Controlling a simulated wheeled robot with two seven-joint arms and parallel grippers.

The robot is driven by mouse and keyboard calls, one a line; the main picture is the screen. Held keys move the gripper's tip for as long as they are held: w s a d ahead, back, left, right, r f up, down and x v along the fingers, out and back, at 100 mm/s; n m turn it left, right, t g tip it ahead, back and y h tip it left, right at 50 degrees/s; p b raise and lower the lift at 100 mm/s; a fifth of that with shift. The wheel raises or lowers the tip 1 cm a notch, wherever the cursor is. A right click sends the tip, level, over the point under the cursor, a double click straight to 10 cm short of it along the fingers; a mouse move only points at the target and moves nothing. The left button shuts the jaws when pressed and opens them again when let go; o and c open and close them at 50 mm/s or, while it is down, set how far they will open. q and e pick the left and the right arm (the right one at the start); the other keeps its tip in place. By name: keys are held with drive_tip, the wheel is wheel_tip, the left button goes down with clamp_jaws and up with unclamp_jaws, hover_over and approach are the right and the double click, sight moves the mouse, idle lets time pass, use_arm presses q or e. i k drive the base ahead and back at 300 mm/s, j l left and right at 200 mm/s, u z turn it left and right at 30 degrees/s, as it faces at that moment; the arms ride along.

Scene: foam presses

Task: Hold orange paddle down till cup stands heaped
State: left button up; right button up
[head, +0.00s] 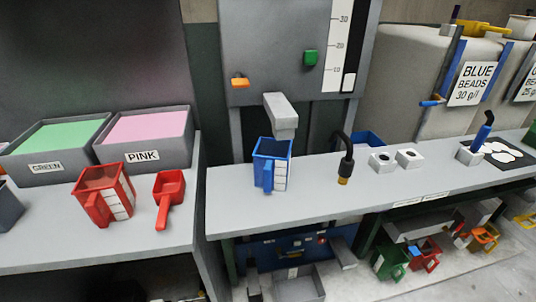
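The orange paddle (239,82) sits on the left of the grey press front (270,45). A blue cup (270,153) with a handle and a white marked strip stands upright on the bench below the grey spout (281,113). No heap shows above its rim; I cannot tell how full it is inside. Neither of my grippers can be made out in this view, and nothing is seen touching the paddle.
A green knob (310,58) sits beside the press's scale. A black bent nozzle (345,155) stands right of the cup. A red jug (103,193) and red scoop (168,196) lie on the left bench (140,240). Bare bench (225,205) lies in front of the cup.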

sight(239, 82)
drive_tip(key=j+z, duration=1)
drive_tip(key=k+j+z, duration=0.2)
drive_tip(key=j+z, duration=0.3)
